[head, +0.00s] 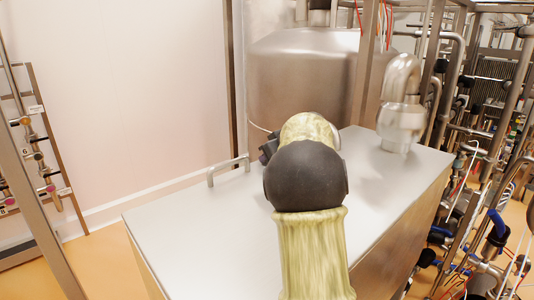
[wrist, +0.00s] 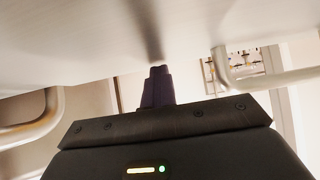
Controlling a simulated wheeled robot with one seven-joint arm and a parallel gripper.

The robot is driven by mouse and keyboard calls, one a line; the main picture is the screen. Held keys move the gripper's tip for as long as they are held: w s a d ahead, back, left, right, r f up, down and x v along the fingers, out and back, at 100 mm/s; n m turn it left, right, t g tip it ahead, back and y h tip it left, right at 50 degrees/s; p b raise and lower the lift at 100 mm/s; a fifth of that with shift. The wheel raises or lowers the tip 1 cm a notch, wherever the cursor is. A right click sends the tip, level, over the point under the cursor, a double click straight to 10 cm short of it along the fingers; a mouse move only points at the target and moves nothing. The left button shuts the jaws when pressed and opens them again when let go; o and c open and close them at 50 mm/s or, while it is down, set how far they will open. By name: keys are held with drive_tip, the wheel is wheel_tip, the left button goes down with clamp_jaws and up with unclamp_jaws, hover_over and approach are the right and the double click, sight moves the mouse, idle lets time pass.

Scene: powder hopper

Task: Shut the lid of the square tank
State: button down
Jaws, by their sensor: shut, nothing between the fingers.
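The square tank (head: 395,240) stands in front of me in the head view. Its flat steel lid (head: 190,222) looks level on top, with no gap visible along the edges I can see. A bar handle (head: 228,168) stands on the top near its left edge. My arm covers the middle of the top and hides my gripper's fingertips in the head view. In the wrist view my gripper (wrist: 157,72) is shut and empty, its tips close to a pale smooth surface (wrist: 90,35). I cannot tell whether they touch it. Bent metal bars flank the fingers, left (wrist: 35,128) and right (wrist: 265,80).
A steel pipe elbow (head: 402,100) rises from the far right of the tank top. A large round vessel (head: 305,75) stands behind. Dense pipework (head: 490,110) fills the right side. A pale wall (head: 120,90) and some free floor (head: 95,265) lie to the left.

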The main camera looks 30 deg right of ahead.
wheel_tip(320, 180, up, 4)
drive_tip(key=shift+w+f+p, duration=0.1)
drive_tip(key=shift+p, duration=1)
drive_tip(key=shift+s+d+r+b, duration=0.15)
drive_tip(key=shift+s+r+b, duration=0.1)
drive_tip(key=shift+b, duration=0.15)
drive_tip(key=b+v, duration=0.2)
drive_tip(key=v, duration=0.7)
drive_tip(key=shift+w+r, duration=0.15)
drive_tip(key=shift+r, duration=0.3)
